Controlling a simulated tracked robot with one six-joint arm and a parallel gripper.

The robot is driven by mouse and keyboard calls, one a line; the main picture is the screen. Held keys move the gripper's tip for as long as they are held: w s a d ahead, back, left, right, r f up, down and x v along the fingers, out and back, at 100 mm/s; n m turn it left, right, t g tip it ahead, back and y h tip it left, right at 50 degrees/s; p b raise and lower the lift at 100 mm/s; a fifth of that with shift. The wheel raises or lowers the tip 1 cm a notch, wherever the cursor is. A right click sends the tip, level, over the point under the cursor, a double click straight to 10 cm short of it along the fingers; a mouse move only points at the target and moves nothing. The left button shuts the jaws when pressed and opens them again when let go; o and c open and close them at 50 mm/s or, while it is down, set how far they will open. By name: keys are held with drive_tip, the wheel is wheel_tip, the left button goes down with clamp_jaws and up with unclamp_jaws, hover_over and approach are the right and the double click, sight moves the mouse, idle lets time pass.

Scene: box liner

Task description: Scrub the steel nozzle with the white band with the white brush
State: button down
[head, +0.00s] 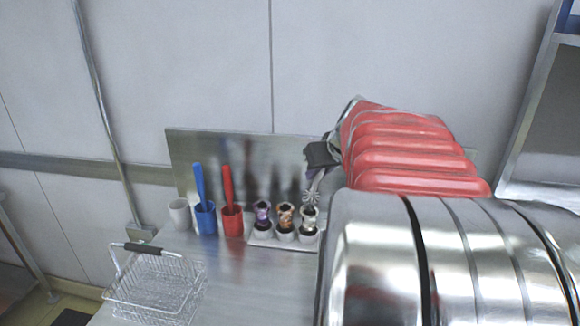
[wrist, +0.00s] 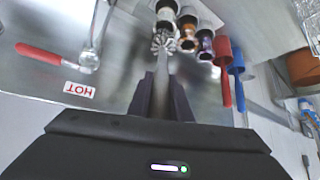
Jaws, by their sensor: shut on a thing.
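My gripper (head: 318,168) is shut on the white brush (head: 311,189), its fingers on the handle. In the wrist view my gripper (wrist: 162,98) points at the nozzles, with the pale bristled head of the brush (wrist: 165,42) ahead of it. The steel nozzle with the white band (head: 309,217) stands upright at the right end of a row of three. The brush head is at its top; whether they touch I cannot tell. In the wrist view the brush head partly covers this nozzle (wrist: 166,14).
The copper nozzle (head: 285,214) and purple nozzle (head: 262,212) stand beside it. Further left are the red brush (head: 228,185), blue brush (head: 200,184), an empty white cup (head: 180,214) and a wire basket (head: 155,285). A HOT label (wrist: 79,90) lies near a red-handled tool (wrist: 42,54).

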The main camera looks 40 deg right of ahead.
drive_tip(key=shift+s+a, duration=0.6)
drive_tip(key=shift+a, duration=0.15)
drive_tip(key=shift+w+d, duration=0.1)
drive_tip(key=shift+w+d, duration=1.05)
drive_tip(key=shift+d, duration=0.3)
drive_tip(key=shift+a, duration=0.1)
drive_tip(key=shift+s+a, duration=1.15)
drive_tip(key=shift+a, duration=0.2)
drive_tip(key=shift+w+d, duration=0.1)
drive_tip(key=shift+d, duration=0.05)
drive_tip(key=shift+w+d+f, duration=0.15)
drive_tip(key=shift+w+d, duration=0.85)
drive_tip(key=shift+d, duration=0.25)
